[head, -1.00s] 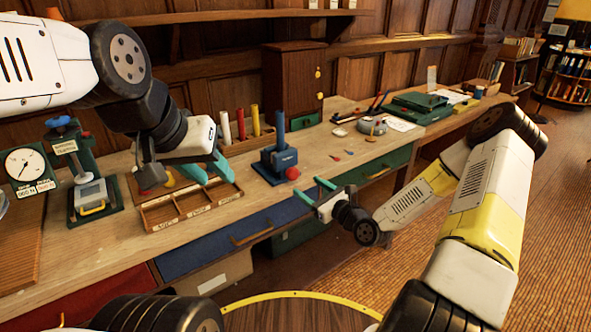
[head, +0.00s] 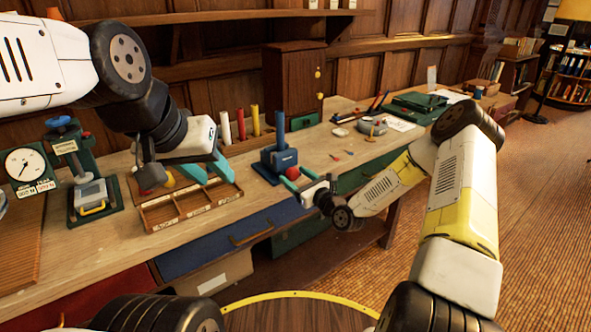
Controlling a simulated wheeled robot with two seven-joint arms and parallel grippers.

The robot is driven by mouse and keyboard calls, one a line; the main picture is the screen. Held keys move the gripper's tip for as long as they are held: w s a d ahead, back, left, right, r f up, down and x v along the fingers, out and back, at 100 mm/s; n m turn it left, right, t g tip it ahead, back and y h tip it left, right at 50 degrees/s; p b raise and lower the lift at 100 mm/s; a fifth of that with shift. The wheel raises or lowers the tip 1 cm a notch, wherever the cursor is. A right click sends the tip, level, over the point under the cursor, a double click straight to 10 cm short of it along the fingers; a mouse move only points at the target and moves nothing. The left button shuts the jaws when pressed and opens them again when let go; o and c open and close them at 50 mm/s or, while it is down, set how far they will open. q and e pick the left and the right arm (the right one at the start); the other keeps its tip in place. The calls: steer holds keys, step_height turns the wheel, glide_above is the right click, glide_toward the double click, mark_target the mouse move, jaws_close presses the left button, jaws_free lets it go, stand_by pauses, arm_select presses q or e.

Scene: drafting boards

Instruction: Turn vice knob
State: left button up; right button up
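A small blue vice-like device (head: 267,168) with a tall blue post stands near the front edge of the bench. Its round red knob (head: 292,173) faces forward. My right gripper (head: 298,178) is open, with its teal fingers at the front of the device. One finger is on each side of the red knob in the picture; I cannot tell whether they touch it. My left gripper (head: 218,180) is open and empty, above the back of a wooden compartment tray (head: 193,210).
A green press (head: 95,190) with a blue knob and a dial gauge (head: 25,166) stand at the left. Coloured tubes and a wooden cabinet (head: 293,85) are behind. Small pegs lie on the bench right of the device. The blue drawer front (head: 215,243) is below.

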steer(key=c, duration=1.3)
steer(key=shift+n, duration=0.3)
